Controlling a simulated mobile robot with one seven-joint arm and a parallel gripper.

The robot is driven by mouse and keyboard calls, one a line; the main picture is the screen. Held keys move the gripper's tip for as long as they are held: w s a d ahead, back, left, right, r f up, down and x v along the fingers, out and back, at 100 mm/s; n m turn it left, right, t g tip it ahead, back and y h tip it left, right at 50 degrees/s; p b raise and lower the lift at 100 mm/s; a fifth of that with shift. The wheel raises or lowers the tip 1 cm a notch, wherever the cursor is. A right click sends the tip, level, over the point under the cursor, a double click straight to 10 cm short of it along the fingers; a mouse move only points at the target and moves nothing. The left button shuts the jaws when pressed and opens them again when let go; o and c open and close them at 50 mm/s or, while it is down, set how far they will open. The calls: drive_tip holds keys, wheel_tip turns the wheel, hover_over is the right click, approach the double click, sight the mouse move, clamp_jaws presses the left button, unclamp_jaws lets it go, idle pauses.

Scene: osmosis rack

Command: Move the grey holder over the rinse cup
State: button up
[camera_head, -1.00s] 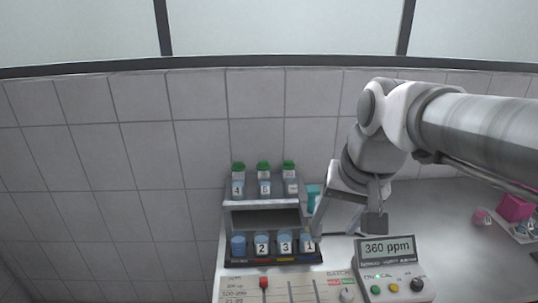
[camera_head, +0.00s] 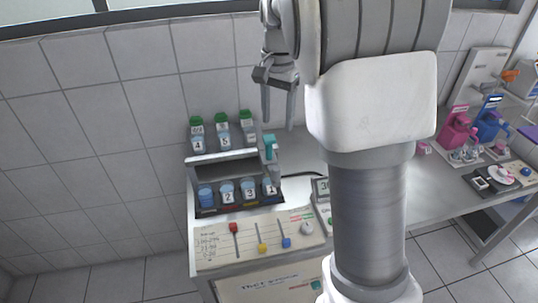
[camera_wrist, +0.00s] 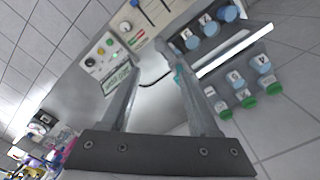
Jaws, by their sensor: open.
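My gripper (camera_head: 278,122) is open and empty, its two fingers pointing down above and behind the rack's right end. In the wrist view, my gripper (camera_wrist: 155,70) has its fingers apart with nothing clasped between them. A grey rack (camera_head: 225,158) has an upper shelf and a lower row of blue cups. The leftmost cup (camera_head: 205,197) shows no number and may be the rinse cup. A teal-topped upright piece (camera_head: 270,147) stands at the rack's right side, below my fingers. I cannot tell which grey part is the holder.
Green-capped bottles (camera_head: 222,128) stand on the upper shelf. A slider panel (camera_head: 255,240) lies in front of the rack. A meter (camera_wrist: 112,80) with buttons stands beside it.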

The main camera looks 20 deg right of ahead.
sight(276, 168)
wheel_tip(276, 168, down, 17)
drive_tip(key=shift+f, duration=0.2)
idle(0.3)
clamp_jaws()
idle(1.4)
